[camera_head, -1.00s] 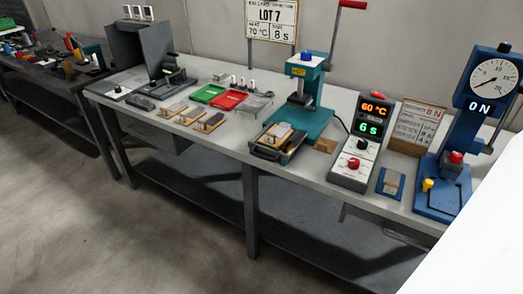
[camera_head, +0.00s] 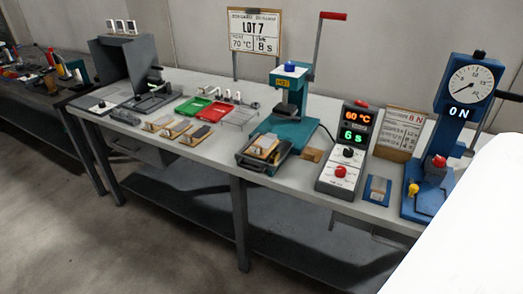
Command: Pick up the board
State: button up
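Several small flat pieces lie on the grey bench (camera_head: 215,152), and I cannot tell for sure which is the board. Small tan boards (camera_head: 158,124) with darker tops lie in a row near the front edge, left of centre. Another tan board (camera_head: 263,146) lies in a dark tray (camera_head: 246,163) in front of the teal press (camera_head: 290,130). A small blue plate (camera_head: 377,189) with a paler top lies near the front edge at the right. My gripper is not in view.
A controller (camera_head: 345,160) reads 60 °C and 6 s; the sign (camera_head: 254,32) says LOT 7, 70 °C, 8 s. A blue gauge stand (camera_head: 440,150) is at the right. Green (camera_head: 192,106) and red (camera_head: 211,112) trays lie mid-bench. Bare floor (camera_head: 60,230) lies in front.

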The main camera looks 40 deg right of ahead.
aim_at(264, 145)
jog(key=i+l, duration=0.1)
jog(key=l, duration=0.35)
jog(key=i+l, duration=0.1)
jog(key=l, duration=0.3)
jog(key=i+l, duration=0.15)
jog(key=l, duration=0.3)
jog(key=i+l+u, duration=0.1)
jog(key=l, duration=0.35)
